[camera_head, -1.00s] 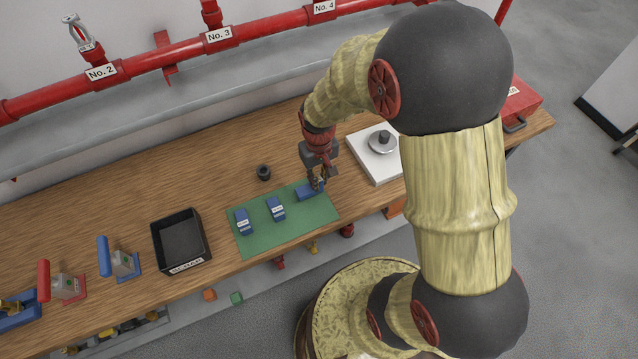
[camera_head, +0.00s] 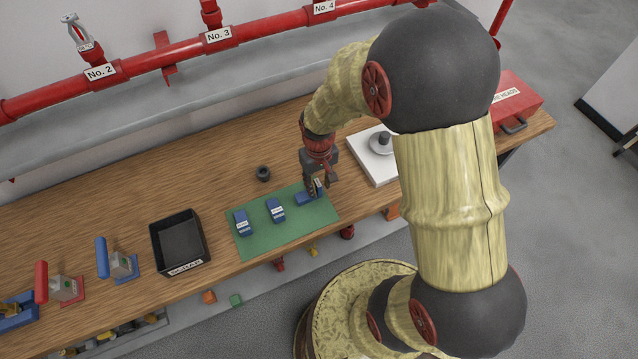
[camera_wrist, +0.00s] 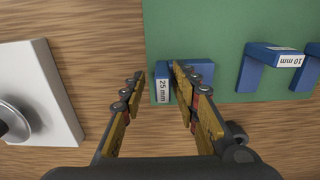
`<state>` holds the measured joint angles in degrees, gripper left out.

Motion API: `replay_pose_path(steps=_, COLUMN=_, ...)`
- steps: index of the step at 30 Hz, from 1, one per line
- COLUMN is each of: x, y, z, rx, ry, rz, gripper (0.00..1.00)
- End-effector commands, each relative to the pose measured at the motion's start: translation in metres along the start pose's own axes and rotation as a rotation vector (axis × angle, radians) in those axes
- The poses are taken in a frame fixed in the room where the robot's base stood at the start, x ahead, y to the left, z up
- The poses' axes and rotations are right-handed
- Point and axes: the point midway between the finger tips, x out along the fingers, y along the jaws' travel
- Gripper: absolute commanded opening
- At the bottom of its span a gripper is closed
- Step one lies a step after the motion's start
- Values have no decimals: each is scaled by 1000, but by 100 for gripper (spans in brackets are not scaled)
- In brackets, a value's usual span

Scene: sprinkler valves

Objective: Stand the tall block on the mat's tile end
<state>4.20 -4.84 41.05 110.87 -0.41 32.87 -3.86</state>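Three blue blocks with white labels are on the green mat (camera_head: 285,233). The right one (camera_head: 304,199), at the mat's right end, reads "25 mm" in the wrist view (camera_wrist: 162,85). Its labelled part shows between my fingers, nearer the right finger; the right finger hides some of its blue body. My gripper (camera_head: 318,187) is open over this block; its spread fingers also show in the wrist view (camera_wrist: 158,74). I cannot tell whether a finger touches the block. The middle block (camera_head: 275,210) reads "10 mm" in the wrist view (camera_wrist: 280,57). The left block (camera_head: 242,222) is apart from it.
A black ring-like part (camera_head: 263,173) stands behind the mat. A white plate with a round metal piece (camera_head: 365,158) lies to the right. A black tray (camera_head: 180,242) stands left of the mat. Red pipe (camera_head: 150,67) runs above the bench's back.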

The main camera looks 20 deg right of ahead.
Motion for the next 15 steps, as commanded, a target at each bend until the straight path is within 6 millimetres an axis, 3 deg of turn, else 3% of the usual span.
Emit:
replay_pose_path(steps=8, x=-11, y=0, z=0, rx=0, ry=1, rz=0, gripper=31)
replay_pose_path(steps=15, x=-58, y=0, z=-1, rx=0, ry=4, rz=0, gripper=31)
